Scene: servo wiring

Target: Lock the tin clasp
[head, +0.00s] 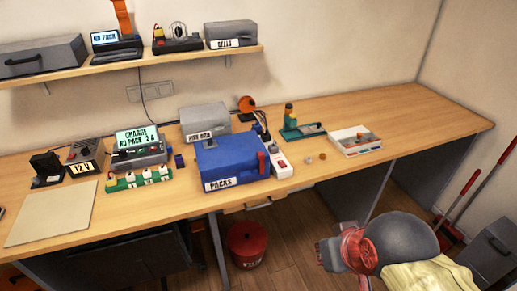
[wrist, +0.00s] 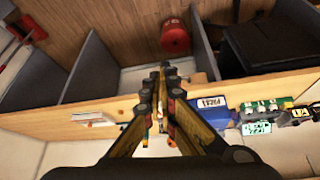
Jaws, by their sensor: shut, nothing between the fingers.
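The likely tin is a blue box (head: 232,165) labelled PACKS, near the front edge of the bench in the head view. Its lid looks down. A red part (head: 262,164), probably the clasp, stands upright at its right end; whether it is latched cannot be told. In the wrist view the blue box (wrist: 213,104) is partly hidden right of my fingers. My gripper (wrist: 164,68) is shut and empty, apart from the box. In the head view my arm is at the lower right, in front of the bench.
A white power strip (head: 281,166) lies close by the box's right side. A grey box (head: 205,121) stands behind it. A white tray (head: 376,147) and green stand (head: 290,130) are further right. A red bucket (head: 247,240) stands on the floor. The bench's right end is clear.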

